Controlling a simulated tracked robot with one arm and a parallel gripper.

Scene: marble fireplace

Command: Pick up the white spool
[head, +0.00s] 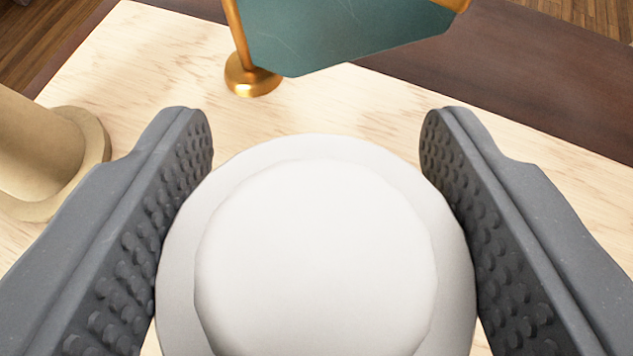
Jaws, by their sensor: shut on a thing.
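The white spool (316,262) fills the lower middle of the head view, seen from above as a round top with a wider rim. My gripper (316,135) has one grey studded finger on each side of it. Both fingers touch the spool's rim, and the gripper is shut on it. The spool hides its own base, so I cannot tell whether it rests on the surface or is lifted.
A pale wooden surface (140,65) lies below. A beige round-based object (60,155) stands at the left, close to the left finger. A brass-footed stand with a green panel (335,35) is behind the spool. Dark brown surface (500,85) lies beyond.

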